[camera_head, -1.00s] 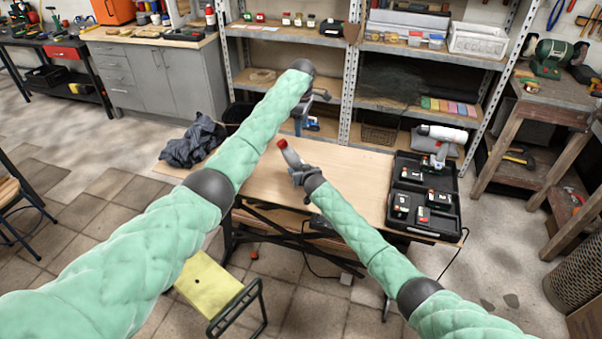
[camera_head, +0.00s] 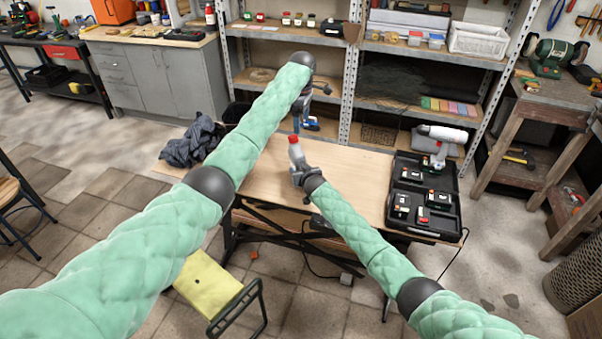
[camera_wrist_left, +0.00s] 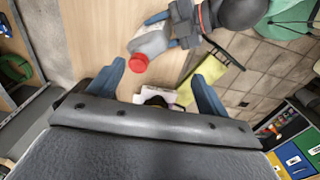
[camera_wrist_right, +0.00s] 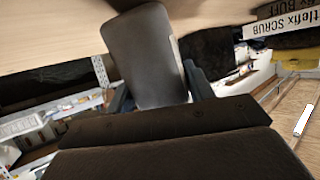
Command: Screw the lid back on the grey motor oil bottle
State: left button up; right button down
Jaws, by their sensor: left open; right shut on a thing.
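The grey motor oil bottle (camera_head: 296,154) with its red lid (camera_head: 293,139) on top is held above the workbench, nearly upright in the head view. My right gripper (camera_head: 299,176) is shut on the bottle; its grey body (camera_wrist_right: 143,55) fills the space between the fingers in the right wrist view. My left gripper (camera_head: 303,124) is open and empty, above and close to the lid. In the left wrist view the lid (camera_wrist_left: 138,63) is ahead of the open fingers (camera_wrist_left: 160,90), left of centre and apart from them. How tightly the lid sits cannot be told.
The wooden workbench (camera_head: 262,180) has a black tool case (camera_head: 447,227) at its right and a dark cloth (camera_head: 192,145) at its left end. Metal shelves (camera_head: 345,90) stand behind.

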pick_arm(q)
notch_tip(320, 180, up, 10)
jog(key=shift+f, duration=0.25)
pick_arm(e)
jog(key=shift+r, duration=0.1)
jog(key=c, duration=0.5)
grip_release()
jog(key=shift+s+d, duration=0.15)
jog(key=shift+s, duration=0.3)
pick_arm(q)
jog(key=shift+f+b, duration=0.95)
jog(key=shift+b, duration=0.05)
pick_arm(e)
jog(key=v, duration=0.7)
jog(key=shift+r, duration=0.15)
